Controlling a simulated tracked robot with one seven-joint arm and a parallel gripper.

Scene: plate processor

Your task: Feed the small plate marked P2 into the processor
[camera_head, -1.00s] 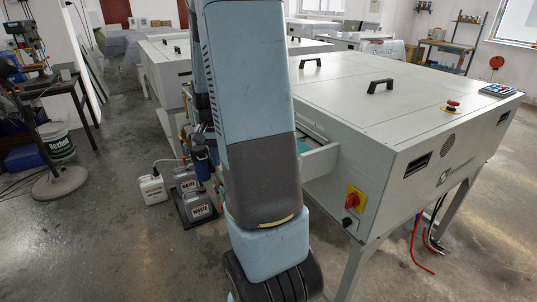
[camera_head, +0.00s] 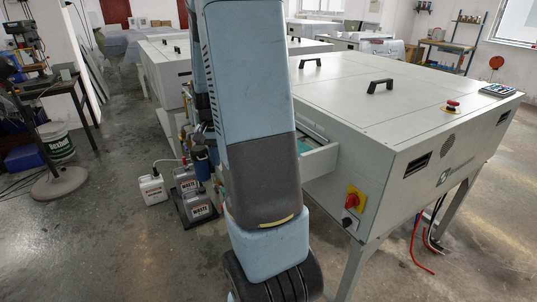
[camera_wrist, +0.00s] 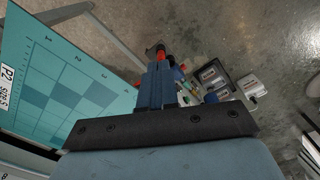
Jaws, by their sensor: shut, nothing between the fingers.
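The teal plate marked P2 (camera_wrist: 85,75) fills the left of the wrist view, with a printed grid of numbers and squares and a white label reading P2. My gripper (camera_wrist: 158,66) is shut and empty, to the right of the plate's right edge and apart from it in the picture. The grey processor (camera_head: 345,100) stands right of my arm in the head view. A sliver of teal (camera_head: 303,147) shows at its feed end beside a grey side panel (camera_head: 319,161). My arm hides most of the feed end and my gripper in the head view.
A white bottle (camera_head: 152,189) and waste canisters (camera_head: 197,202) stand on the floor left of my arm. A red and yellow switch (camera_head: 355,198) is on the processor's near side. Red hoses (camera_head: 417,250) hang below it. The floor at left front is clear.

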